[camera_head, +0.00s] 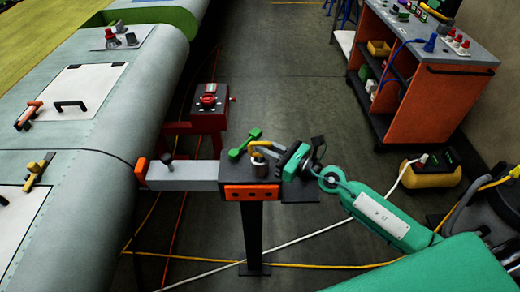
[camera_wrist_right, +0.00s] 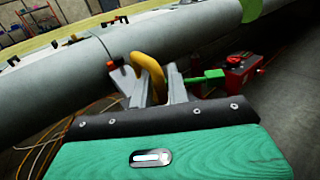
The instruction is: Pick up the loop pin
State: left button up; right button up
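The loop pin shows as a yellow loop (camera_head: 261,145) above a small brass-coloured cylinder (camera_head: 258,166) on the stand with the orange front plate. In the right wrist view the loop (camera_wrist_right: 150,66) rises between the two grey fingers of my right gripper (camera_wrist_right: 160,90), with one leg running down between them. In the head view my right gripper (camera_head: 275,154) reaches in from the right at the loop. The gap at the fingers is too small to tell if they press on it. The pin's lower part is hidden. My left gripper is not in view.
A green handle (camera_head: 245,142) stands close beside the loop. The stand's orange plate (camera_head: 251,192) and grey beam (camera_head: 183,176) reach left to the wing (camera_head: 70,165). A red jig block (camera_head: 208,100) is behind. An orange cart (camera_head: 425,95) stands at right.

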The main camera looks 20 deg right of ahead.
jog(key=shift+w+a, duration=0.5)
jog(key=shift+w, duration=0.05)
jog(key=shift+c, duration=0.5)
grip_shut()
jog(key=shift+r+p, duration=0.75)
jog(key=shift+r, duration=0.1)
notch_tip(320, 180, up, 18)
jog(key=p, duration=0.3)
jog(key=shift+r, duration=0.15)
